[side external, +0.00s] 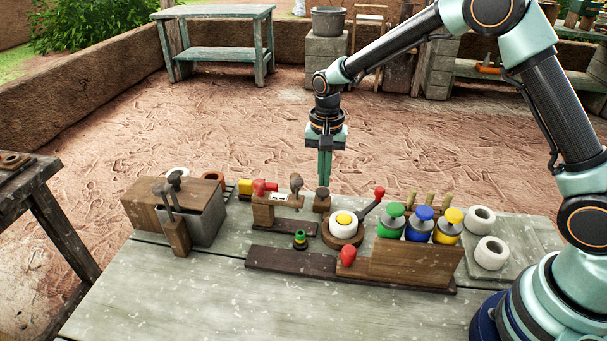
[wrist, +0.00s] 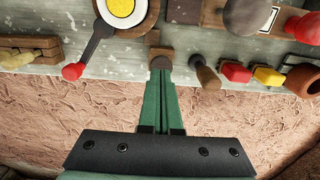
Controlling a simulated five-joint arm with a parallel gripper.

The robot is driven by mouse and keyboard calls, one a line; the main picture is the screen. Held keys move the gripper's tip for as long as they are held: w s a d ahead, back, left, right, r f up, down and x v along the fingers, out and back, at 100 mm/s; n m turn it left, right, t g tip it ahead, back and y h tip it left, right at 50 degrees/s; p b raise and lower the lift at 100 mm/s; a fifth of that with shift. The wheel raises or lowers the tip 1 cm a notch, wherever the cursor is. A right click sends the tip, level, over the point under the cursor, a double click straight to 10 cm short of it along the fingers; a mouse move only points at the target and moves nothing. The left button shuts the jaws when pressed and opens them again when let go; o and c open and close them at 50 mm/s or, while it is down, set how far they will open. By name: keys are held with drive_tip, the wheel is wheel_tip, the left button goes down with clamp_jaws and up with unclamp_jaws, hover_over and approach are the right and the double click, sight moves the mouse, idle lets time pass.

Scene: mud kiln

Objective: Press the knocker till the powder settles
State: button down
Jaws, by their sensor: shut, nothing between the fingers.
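My gripper (side external: 325,178) is shut and empty, pointing straight down at the back edge of the bench. Just below its tips stands a small wooden block with a dark top (side external: 322,200), which looks like the knocker. In the wrist view the fingertips (wrist: 160,72) meet the dark top in line with the block (wrist: 160,51); I cannot tell whether they touch. To the block's right in the side view is a white round cup (side external: 343,231) with a yellow centre, on a wooden base with a red-knobbed lever (side external: 369,203). The yellow may be the powder.
Green, blue and yellow knobbed jars (side external: 420,229) and white rings (side external: 491,252) stand at the right. A wooden stand with a red piece (side external: 264,208) and a grey box (side external: 207,221) are at the left. The front of the bench (side external: 230,300) is clear.

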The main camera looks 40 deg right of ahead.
sight(324, 191)
drive_tip(key=shift+f, duration=0.75)
drive_tip(key=shift+f, duration=1.05)
wheel_tip(324, 191, up, 14)
drive_tip(key=shift+r, duration=0.25)
drive_tip(key=shift+w, duration=0.1)
